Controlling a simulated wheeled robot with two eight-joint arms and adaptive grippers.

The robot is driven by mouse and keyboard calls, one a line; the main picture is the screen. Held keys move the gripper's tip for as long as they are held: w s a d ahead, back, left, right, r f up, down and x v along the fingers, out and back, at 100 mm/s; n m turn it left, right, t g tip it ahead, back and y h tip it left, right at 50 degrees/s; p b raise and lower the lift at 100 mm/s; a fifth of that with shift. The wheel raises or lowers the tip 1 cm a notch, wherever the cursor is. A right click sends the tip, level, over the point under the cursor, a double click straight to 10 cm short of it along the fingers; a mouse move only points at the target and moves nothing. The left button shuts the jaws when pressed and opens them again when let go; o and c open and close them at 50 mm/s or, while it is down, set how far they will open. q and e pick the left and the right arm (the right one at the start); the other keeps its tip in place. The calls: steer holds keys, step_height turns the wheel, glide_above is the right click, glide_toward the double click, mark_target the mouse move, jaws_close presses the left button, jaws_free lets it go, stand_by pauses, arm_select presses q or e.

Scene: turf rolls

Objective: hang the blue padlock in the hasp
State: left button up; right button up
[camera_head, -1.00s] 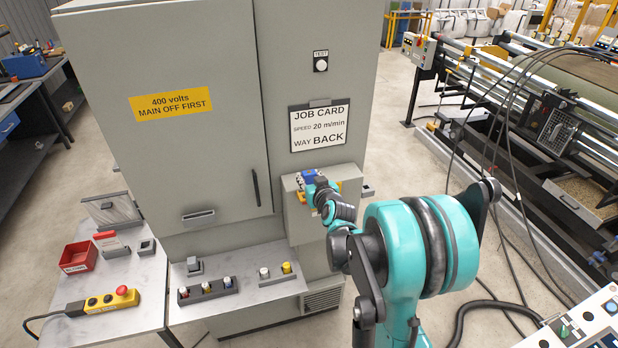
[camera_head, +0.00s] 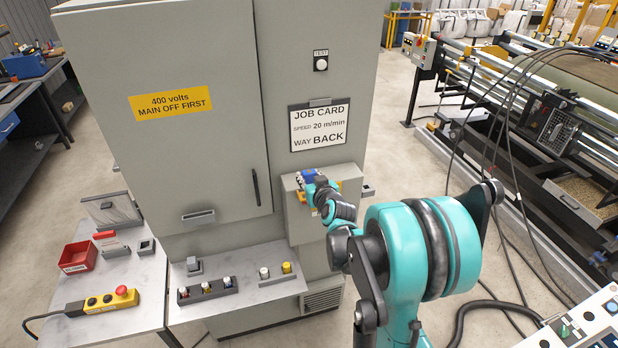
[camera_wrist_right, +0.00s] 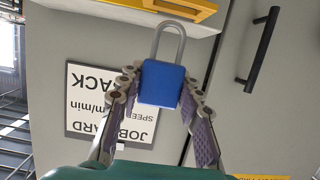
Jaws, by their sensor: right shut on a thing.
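The blue padlock (camera_wrist_right: 160,84) is in the right wrist view, its grey shackle pointing to the top of that picture, close to a yellow bar (camera_wrist_right: 185,8) on a grey box. In the head view the padlock (camera_head: 309,177) is a small blue patch at the front of the grey box (camera_head: 296,215) on the cabinet. My right gripper (camera_wrist_right: 160,88) is shut on the padlock body, one finger on each side. In the head view the right gripper (camera_head: 318,187) is largely hidden by its own wrist. The hasp cannot be made out clearly, nor whether the shackle touches it. My left gripper is out of view.
The grey cabinet (camera_head: 170,60) stands ahead, with a job card (camera_head: 318,126) above the box and a black door handle (camera_head: 256,187) left of it. A shelf (camera_head: 250,293) with several coloured knobs lies below. Machinery stands at the right.

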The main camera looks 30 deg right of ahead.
steer(key=shift+b, duration=0.35)
stand_by(0.7)
steer(key=shift+f+b, duration=2.35)
steer(key=shift+f, duration=0.15)
steer(key=o, duration=1.3)
steer(key=shift+s, duration=0.1)
steer(key=v, duration=1.2)
steer(key=shift+a, duration=0.1)
